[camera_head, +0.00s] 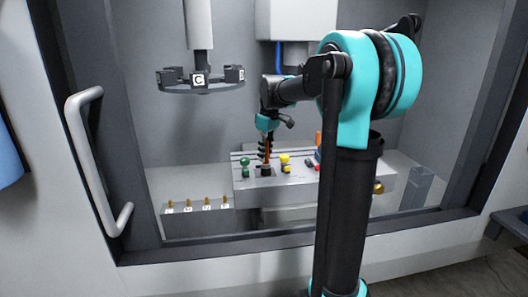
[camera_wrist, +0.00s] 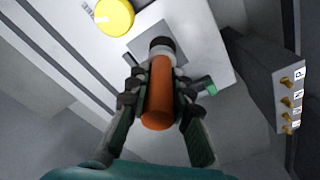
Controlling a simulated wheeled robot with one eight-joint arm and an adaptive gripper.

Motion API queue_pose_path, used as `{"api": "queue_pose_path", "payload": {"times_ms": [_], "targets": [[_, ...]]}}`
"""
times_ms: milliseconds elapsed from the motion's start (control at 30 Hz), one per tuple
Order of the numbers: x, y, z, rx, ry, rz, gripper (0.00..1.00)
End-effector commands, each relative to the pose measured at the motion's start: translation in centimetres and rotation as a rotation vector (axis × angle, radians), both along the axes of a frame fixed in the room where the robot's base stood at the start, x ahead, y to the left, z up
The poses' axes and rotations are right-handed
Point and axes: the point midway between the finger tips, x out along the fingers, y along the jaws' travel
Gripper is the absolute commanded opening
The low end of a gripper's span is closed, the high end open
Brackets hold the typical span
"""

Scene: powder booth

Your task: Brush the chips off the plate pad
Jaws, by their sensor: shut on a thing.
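My gripper (camera_head: 266,150) is inside the booth, pointing down over the grey fixture block (camera_head: 340,190). In the wrist view my gripper (camera_wrist: 158,90) is shut on the orange handle (camera_wrist: 158,100) of what looks like a brush. Its dark lower end (camera_wrist: 161,46) is over or on a grey square patch (camera_wrist: 150,38), likely the plate pad; contact cannot be told. In the head view the brush's dark end (camera_head: 266,171) is low at the block's top. I cannot make out any chips; the brush and fingers cover part of the patch.
A green knob (camera_head: 245,165) and a yellow knob (camera_head: 284,159) stand on either side of the brush. A tool carousel (camera_head: 200,82) hangs above left. Several brass pegs (camera_head: 206,203) stand on a lower ledge at the left. The booth's frame and door handle (camera_head: 95,160) border the opening.

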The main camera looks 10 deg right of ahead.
Motion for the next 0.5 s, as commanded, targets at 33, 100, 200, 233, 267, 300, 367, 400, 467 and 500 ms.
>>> {"api": "queue_pose_path", "payload": {"times_ms": [33,100,200,233,267,300,367,400,467,500], "targets": [[-0.42,0.02,0.03,0.0,0.0,0.0,0.0],[-0.73,0.03,0.04,0.001,0.001,0.0,0.0],[-0.86,0.04,0.05,0.001,0.001,0.0,0.0],[-0.84,0.04,0.05,0.001,0.001,0.0,0.0],[-0.84,0.04,0.05,0.001,0.001,0.0,0.0],[-0.83,0.04,0.06,0.001,0.001,0.0,0.0],[-0.84,0.04,0.07,0.001,0.001,0.0,0.0],[-0.84,0.04,0.12,0.001,0.001,0.0,0.0],[-0.84,0.04,0.34,0.001,0.001,0.0,0.0],[-0.84,0.04,0.61,0.001,0.001,0.0,0.0]]}}
